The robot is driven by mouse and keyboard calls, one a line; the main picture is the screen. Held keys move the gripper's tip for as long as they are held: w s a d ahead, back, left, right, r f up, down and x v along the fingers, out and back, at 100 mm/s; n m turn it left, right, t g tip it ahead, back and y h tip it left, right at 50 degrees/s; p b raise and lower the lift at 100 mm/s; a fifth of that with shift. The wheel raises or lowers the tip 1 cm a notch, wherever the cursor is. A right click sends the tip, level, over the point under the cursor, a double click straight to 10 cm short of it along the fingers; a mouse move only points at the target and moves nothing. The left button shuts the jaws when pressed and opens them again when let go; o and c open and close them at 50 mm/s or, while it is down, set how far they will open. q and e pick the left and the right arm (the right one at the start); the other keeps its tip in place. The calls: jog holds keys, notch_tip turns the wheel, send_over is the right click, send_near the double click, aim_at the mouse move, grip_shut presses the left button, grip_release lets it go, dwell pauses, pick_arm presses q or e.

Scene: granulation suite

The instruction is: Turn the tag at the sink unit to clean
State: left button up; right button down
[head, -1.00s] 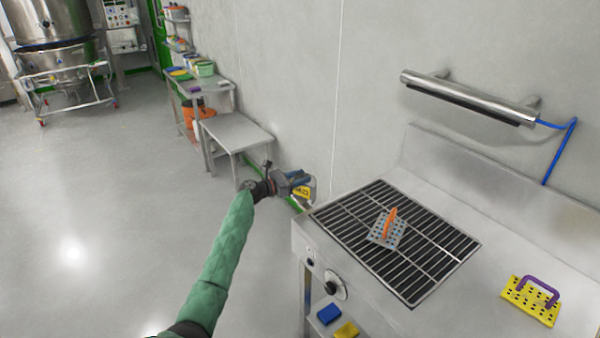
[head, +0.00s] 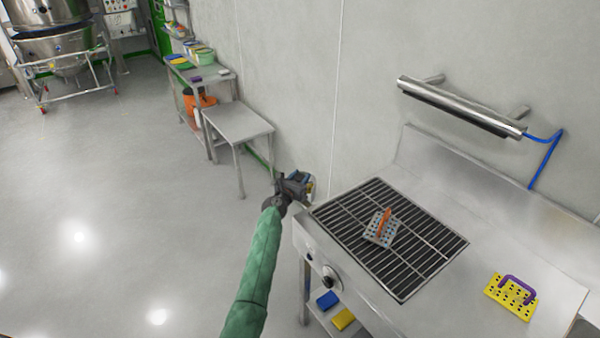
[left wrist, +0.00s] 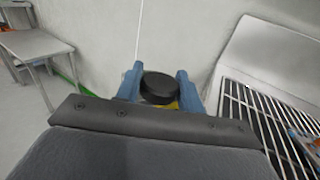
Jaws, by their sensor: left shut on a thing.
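The tag is a yellow plate (left wrist: 173,105) on the wall at the left end of the sink unit (head: 440,302). Only a little yellow shows behind a round black knob (left wrist: 160,86) in the left wrist view; its wording cannot be read. My left gripper (head: 303,184) is at the tag in the head view and hides most of it. In the left wrist view its blue fingers (left wrist: 157,88) stand on either side of the black knob, shut on it. My right gripper is not in view.
A black grate (head: 350,225) on the sink unit carries an orange-handled perforated tool (head: 380,228). A yellow perforated piece with a purple handle (head: 511,296) lies to the right. A steel table (head: 238,122) stands left along the wall. The floor to the left is clear.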

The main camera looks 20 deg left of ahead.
pick_arm(q)
jog(key=shift+r+n+y+p, duration=0.1)
jog(key=shift+n+y+p, duration=0.95)
jog(key=shift+y, duration=0.75)
jog(key=shift+n+y, duration=0.35)
jog(key=shift+y, duration=0.35)
jog(key=o, duration=1)
